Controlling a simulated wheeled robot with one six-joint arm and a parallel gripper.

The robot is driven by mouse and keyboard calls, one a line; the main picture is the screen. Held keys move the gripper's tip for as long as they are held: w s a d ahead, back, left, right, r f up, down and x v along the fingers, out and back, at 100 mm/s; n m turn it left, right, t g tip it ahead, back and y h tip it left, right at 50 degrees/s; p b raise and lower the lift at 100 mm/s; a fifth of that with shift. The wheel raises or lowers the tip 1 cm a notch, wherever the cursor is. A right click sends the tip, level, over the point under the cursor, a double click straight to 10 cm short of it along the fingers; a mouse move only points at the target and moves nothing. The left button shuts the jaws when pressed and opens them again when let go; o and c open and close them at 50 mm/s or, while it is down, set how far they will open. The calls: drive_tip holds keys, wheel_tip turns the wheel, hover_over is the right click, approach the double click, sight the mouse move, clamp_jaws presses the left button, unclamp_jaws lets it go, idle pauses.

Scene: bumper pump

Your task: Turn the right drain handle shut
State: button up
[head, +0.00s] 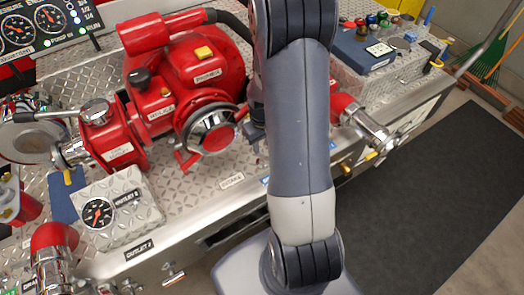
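A small fitting with a yellowish tip (373,155) sits under the right chrome outlet (366,125), on the front face of the pump panel. It may be the right drain handle, but its label and setting are too small to read. My arm stands in front of the panel and hides part of it. A dark grey end piece (254,132), likely my gripper, shows at the arm's left edge beside the red pump. It is mostly hidden behind my arm, and its fingers cannot be made out. It is apart from the yellowish fitting.
The red pump (180,85) stands on the diamond-plate deck. A brass knob (345,168) and a T-shaped handle (172,271) stick out of the front face. A gauge box (120,208) and red outlet (54,240) are at left. The dark floor mat (440,200) is clear.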

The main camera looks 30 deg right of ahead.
sight(262, 155)
drive_tip(key=shift+f+p, duration=0.35)
drive_tip(key=shift+f, duration=2.35)
clamp_jaws()
